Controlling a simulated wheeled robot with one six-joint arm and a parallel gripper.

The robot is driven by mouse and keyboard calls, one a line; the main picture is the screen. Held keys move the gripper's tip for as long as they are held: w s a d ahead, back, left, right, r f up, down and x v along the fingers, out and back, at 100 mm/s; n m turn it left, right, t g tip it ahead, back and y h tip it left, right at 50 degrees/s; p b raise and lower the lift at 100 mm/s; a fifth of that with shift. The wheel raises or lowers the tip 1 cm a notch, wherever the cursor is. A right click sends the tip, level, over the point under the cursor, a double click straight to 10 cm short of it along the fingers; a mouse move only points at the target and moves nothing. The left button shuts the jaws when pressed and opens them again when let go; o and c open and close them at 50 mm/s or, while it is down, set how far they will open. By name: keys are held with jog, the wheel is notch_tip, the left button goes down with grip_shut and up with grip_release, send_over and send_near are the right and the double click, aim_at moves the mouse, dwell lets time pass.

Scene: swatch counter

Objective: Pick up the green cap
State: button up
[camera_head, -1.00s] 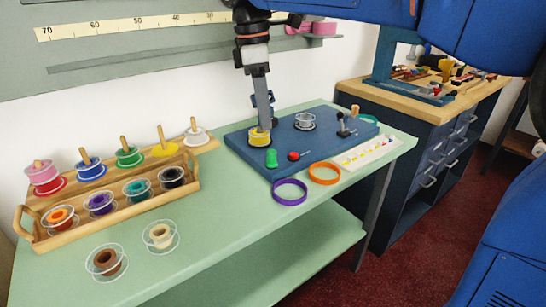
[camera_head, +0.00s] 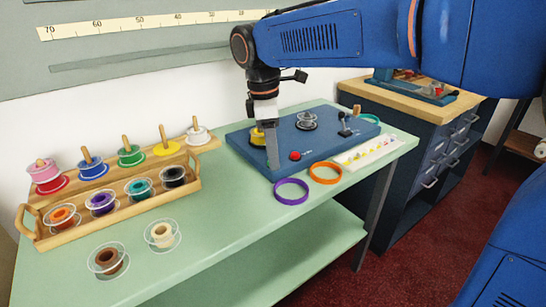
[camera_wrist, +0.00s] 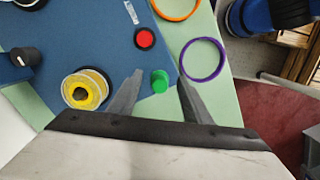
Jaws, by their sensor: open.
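The green cap (camera_wrist: 160,80) is a small upright green cylinder near the edge of the blue board (camera_head: 245,151). In the wrist view it lies between my two fingers, closer to the right one; I cannot tell whether it touches either. In the head view my gripper (camera_head: 272,163) hides the cap and points straight down in front of it. In the wrist view my gripper (camera_wrist: 160,84) is open, with a fingertip on each side of the cap.
A yellow spool (camera_wrist: 84,92) and a red button (camera_wrist: 145,38) stand near the cap on the board. A purple ring (camera_head: 291,202) and an orange ring (camera_head: 325,182) lie in front.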

jog(key=shift+f, duration=0.1)
jog(key=shift+c, duration=0.4)
jog(key=c, duration=1)
